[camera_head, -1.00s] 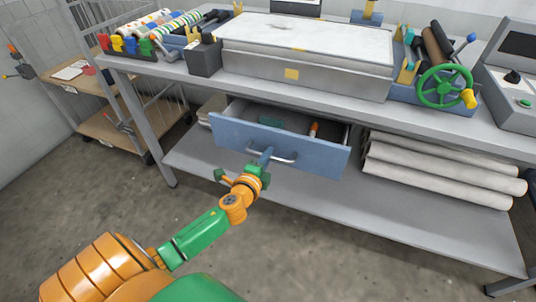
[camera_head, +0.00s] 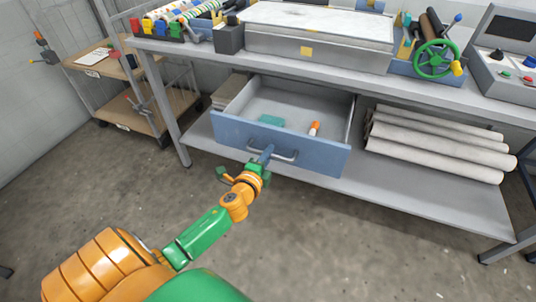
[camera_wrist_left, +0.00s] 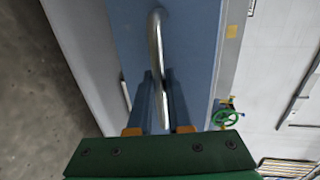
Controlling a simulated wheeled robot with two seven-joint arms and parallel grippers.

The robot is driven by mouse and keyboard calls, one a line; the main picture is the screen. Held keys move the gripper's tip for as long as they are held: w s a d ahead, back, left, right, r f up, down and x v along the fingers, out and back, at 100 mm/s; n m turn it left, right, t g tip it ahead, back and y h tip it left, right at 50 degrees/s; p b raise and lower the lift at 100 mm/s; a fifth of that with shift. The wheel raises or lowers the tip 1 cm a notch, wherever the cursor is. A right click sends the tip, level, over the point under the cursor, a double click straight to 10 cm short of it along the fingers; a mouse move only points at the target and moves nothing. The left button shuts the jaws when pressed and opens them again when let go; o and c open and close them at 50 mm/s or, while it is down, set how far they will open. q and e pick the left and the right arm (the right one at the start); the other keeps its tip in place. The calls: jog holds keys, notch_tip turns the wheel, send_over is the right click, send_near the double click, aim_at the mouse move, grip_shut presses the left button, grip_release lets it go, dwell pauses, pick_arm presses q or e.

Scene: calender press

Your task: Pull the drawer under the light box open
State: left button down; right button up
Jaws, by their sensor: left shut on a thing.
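The blue drawer (camera_head: 230,131) hangs under the bench, below the light box (camera_head: 320,42), and stands well open. Inside it lie a teal item (camera_head: 271,120) and an orange-and-white item (camera_head: 314,128). My left gripper (camera_head: 266,155) is shut on the metal drawer handle (camera_head: 287,157), near the handle's left end. In the left wrist view, the fingers (camera_wrist_left: 160,100) are around the handle bar (camera_wrist_left: 155,45) in front of the blue drawer front (camera_wrist_left: 192,50). My right gripper is not in view.
Several pale rolls (camera_head: 440,140) lie on the lower shelf right of the drawer. A green handwheel (camera_head: 434,59) stands on the bench at right. A wire-sided cart (camera_head: 140,100) stands at left. The floor (camera_head: 350,240) in front is clear.

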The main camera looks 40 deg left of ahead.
pick_arm(q)
jog(key=c, duration=0.8)
grip_release()
jog(key=shift+c, duration=0.2)
jog(key=v, duration=0.7)
jog(key=shift+a, duration=0.1)
